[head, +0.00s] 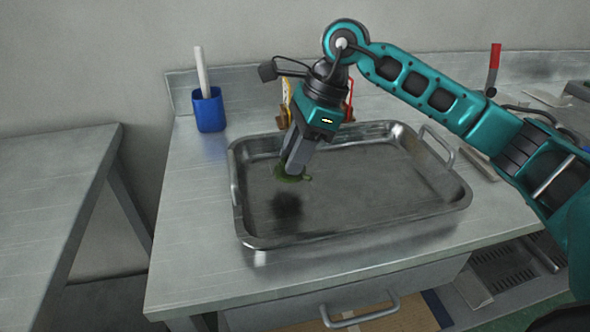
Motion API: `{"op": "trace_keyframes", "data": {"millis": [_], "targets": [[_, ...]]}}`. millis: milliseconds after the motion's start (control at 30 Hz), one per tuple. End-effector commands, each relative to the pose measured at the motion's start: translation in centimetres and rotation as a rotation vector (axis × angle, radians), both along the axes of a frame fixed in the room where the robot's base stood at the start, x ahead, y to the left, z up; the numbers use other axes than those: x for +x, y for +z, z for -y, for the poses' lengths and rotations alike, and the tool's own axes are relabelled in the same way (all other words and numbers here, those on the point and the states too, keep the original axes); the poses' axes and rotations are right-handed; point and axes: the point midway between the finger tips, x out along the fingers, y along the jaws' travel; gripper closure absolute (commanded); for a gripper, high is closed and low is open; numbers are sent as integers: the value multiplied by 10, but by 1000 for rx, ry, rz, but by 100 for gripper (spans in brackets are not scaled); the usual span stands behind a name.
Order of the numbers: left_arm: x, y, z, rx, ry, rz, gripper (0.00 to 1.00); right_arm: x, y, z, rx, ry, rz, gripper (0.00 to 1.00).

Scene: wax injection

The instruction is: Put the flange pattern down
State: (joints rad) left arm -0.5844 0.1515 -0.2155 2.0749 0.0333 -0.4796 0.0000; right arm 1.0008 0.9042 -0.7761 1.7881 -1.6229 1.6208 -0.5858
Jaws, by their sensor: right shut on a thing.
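My right gripper (292,172) reaches in from the right and points down over the left part of a metal tray. It is shut on a small dark green piece, which I take to be the flange pattern (291,179). Much of the pattern is hidden by the gripper's fingers. A dark shadow lies on the tray floor just below and in front of it, so the pattern looks held a little above the floor. The metal tray (350,233) has a raised rim and a handle at each side. My left gripper is not in view.
A blue cup (209,110) with a white stick stands at the back left of the metal table (190,210). A yellow and red object (285,108) stands behind the tray, partly hidden by my gripper. The right half of the tray is bare. Another metal table (45,185) is at far left.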

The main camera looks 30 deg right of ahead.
Motion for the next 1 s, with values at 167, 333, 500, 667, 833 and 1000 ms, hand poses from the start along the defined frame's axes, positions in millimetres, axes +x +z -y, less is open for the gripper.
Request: {"op": "trace_keyframes", "data": {"millis": [167, 333, 500, 667, 833, 1000], "targets": [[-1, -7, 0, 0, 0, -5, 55, -1, -30, 0, -1, 0, -6, 100], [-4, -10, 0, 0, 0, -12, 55, 0, -37, 0, -1, 0, 0, 100], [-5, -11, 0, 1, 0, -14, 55, 0, -37, 0, -1, 0, 0, 100], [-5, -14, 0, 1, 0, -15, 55, 0, -40, 0, -1, 0, -1, 64], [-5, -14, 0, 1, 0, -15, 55, 0, -40, 0, -1, -1, -2, 48], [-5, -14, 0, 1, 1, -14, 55, 0, -40, 0, -1, 0, -1, 43]]}}
